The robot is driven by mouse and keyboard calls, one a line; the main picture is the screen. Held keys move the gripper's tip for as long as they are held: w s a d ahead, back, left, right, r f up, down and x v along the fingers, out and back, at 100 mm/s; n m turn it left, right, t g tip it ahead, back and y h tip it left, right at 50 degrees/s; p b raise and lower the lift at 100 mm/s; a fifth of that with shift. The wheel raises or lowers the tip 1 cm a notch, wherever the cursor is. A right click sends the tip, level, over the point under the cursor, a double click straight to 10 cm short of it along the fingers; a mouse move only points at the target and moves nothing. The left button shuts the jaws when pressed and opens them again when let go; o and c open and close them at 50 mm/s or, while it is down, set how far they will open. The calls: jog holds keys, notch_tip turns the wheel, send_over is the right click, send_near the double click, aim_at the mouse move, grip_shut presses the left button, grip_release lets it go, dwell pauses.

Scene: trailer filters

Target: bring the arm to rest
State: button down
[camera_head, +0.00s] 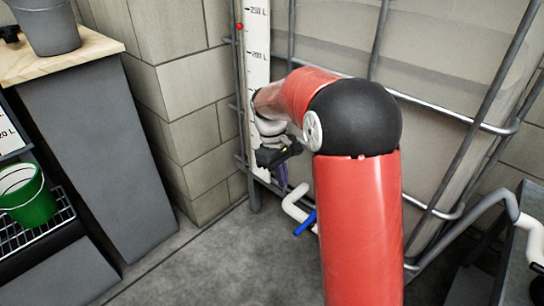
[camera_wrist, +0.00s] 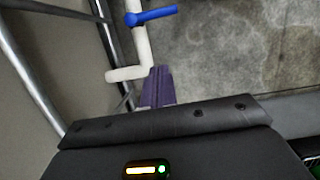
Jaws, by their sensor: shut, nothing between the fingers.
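My red arm reaches forward and bends down in front of the caged tank in the head view. My gripper (camera_head: 281,182) hangs low beside the tank's scale strip, its purple fingers pointing down. In the wrist view the purple fingers (camera_wrist: 158,78) are together and hold nothing. A white pipe (camera_head: 296,203) with a blue valve handle (camera_head: 306,222) is close by, and the blue handle also shows in the wrist view (camera_wrist: 151,15). I cannot tell whether the fingers touch the pipe.
The tank's metal cage (camera_head: 450,120) stands behind my arm. A scale strip (camera_head: 257,60) is at its left edge. A wooden-topped counter (camera_head: 100,45) with a grey bucket (camera_head: 48,25) and a green bucket (camera_head: 27,195) are at left. The grey floor (camera_head: 215,260) between is clear.

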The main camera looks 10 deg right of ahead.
jog(key=s+d+r+m+t, duration=0.1)
jog(key=s+r+m+t, duration=0.25)
jog(key=s+r, duration=0.75)
jog(key=s+m+t+y, duration=0.1)
jog(key=s+m+t, duration=0.3)
jog(key=s, duration=0.9)
jog(key=shift+s+d+f+y, duration=0.15)
jog(key=shift+f+y, duration=0.15)
jog(key=shift+f, duration=0.1)
jog(key=shift+d, duration=0.1)
